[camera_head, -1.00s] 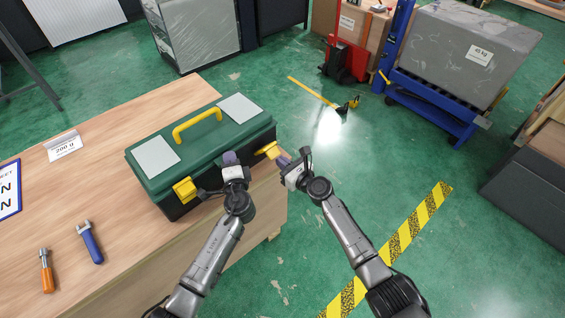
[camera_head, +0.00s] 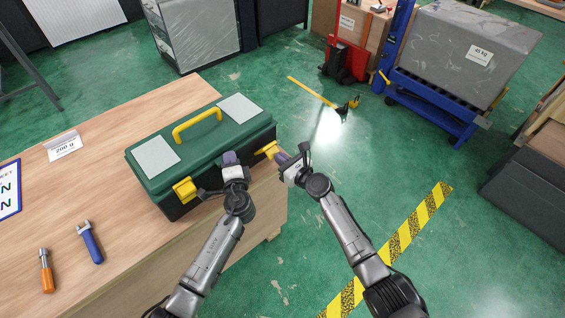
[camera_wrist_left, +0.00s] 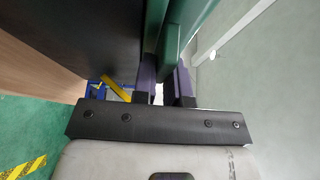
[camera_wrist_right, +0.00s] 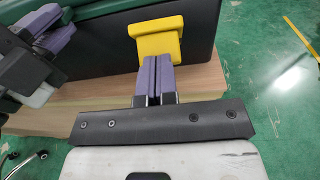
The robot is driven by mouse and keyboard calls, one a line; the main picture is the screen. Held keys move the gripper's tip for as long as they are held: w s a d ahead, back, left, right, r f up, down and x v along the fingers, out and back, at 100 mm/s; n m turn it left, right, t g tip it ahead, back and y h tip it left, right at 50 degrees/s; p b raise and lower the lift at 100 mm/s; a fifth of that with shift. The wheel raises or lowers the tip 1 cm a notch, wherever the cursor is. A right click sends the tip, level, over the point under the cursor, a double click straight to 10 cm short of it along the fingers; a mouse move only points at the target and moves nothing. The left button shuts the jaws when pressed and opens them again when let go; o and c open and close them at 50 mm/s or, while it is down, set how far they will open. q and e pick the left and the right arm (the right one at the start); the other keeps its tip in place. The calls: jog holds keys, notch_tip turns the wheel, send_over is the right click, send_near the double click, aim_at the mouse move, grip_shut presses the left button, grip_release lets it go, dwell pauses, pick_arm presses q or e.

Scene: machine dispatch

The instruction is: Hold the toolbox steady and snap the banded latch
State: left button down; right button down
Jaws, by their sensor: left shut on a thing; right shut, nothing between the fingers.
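The toolbox (camera_head: 165,142) has a green lid over a black body and stands on the wooden table. A yellow latch (camera_head: 184,190) sits at its front left and another yellow latch (camera_head: 267,149) at its front right. I cannot make out a band on either. My left gripper (camera_head: 231,160) is shut on the front edge of the green lid, between the latches; in the left wrist view the lid edge (camera_wrist_left: 172,38) lies between the fingers. My right gripper (camera_head: 281,157) is shut and empty, its fingertips at the right latch, which shows close up in the right wrist view (camera_wrist_right: 157,38).
The yellow handle (camera_head: 197,125) on the lid is free. A wrench (camera_head: 91,243), an orange-handled screwdriver (camera_head: 47,272) and a small "200 g" sign (camera_head: 64,147) lie or stand on the wooden table (camera_head: 100,125).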

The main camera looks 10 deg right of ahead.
aim_at(274, 142)
jog(key=shift+w+a+r, duration=0.4)
jog(key=shift+w+r, duration=0.2)
jog(key=shift+r, duration=0.25)
jog(key=shift+w+a+r, duration=0.4)
jog(key=shift+w+r, duration=0.15)
jog(key=shift+r, duration=0.3)
jog(key=shift+w+a+r, duration=0.4)
jog(key=shift+w+r, duration=0.2)
jog(key=shift+r, duration=0.25)
jog(key=shift+s+d, duration=0.25)
jog(key=shift+s, duration=0.1)
jog(key=s+d+r, duration=0.5)
jog(key=s+r, duration=0.2)
jog(key=s, duration=0.1)
jog(key=shift+s+d, duration=0.2)
jog(key=shift+d, duration=0.15)
